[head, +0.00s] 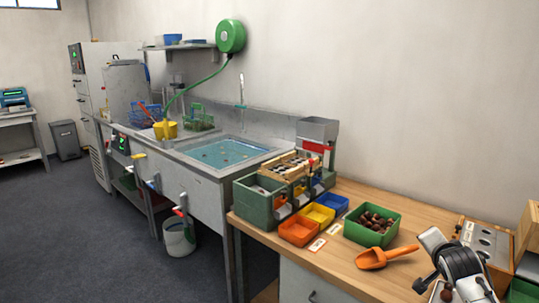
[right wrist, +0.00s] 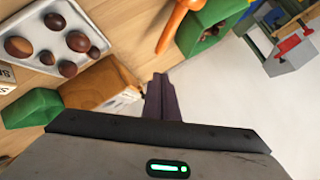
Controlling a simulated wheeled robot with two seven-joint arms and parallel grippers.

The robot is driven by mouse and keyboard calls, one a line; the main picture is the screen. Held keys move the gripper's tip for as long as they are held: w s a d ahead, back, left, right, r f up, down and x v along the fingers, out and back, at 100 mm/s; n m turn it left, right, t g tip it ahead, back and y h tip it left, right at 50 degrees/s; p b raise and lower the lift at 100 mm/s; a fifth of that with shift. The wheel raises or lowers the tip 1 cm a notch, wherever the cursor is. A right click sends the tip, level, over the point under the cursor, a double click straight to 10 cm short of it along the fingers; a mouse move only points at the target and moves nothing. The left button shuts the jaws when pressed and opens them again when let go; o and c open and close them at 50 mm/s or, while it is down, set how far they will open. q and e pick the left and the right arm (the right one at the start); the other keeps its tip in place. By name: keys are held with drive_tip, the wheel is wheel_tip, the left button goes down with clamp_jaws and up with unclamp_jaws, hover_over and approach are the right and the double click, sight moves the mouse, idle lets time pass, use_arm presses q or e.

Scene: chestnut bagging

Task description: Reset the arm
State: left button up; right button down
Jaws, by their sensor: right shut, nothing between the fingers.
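My right gripper (right wrist: 162,98) shows in the right wrist view as two dark fingers pressed together, with nothing between them. It is near a wooden block (right wrist: 100,84) and a green container edge (right wrist: 32,108), but I cannot tell the gap. In the head view my right arm (head: 462,268) is at the lower right, above the right end of the wooden table (head: 340,272). My left arm and gripper are not in view.
An orange scoop (head: 384,257) lies beside a green bin of chestnuts (head: 372,224). Orange (head: 298,231), yellow (head: 318,214) and blue (head: 334,203) trays stand by the sorting device (head: 316,135). A metal tray with several chestnuts (right wrist: 40,60) is near the gripper. A water-filled sink (head: 222,152) stands beyond.

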drive_tip(key=w+a+r+n+t+y, duration=0.45)
drive_tip(key=r+n, duration=0.45)
drive_tip(key=n, duration=0.7)
drive_tip(key=s+a+f+g, duration=0.1)
drive_tip(key=s+a+f, duration=0.5)
drive_tip(key=s+f, duration=0.45)
drive_tip(key=s+a+f+g, duration=0.2)
drive_tip(key=s+a+f, duration=0.45)
drive_tip(key=f, duration=0.65)
drive_tip(key=s+a+f+g, duration=0.1)
drive_tip(key=s+a+f, duration=0.2)
drive_tip(key=s, duration=0.6)
drive_tip(key=s+a+f+g+y, duration=0.1)
drive_tip(key=s+a+f, duration=0.2)
drive_tip(key=s, duration=0.6)
drive_tip(key=s+a+f+g+y, duration=0.1)
drive_tip(key=s+a+f, duration=0.3)
drive_tip(key=s, duration=0.5)
drive_tip(key=shift+s+f+g, duration=0.2)
drive_tip(key=shift+s+g, duration=0.15)
drive_tip(key=shift+g, duration=0.1)
drive_tip(key=shift+y, duration=0.25)
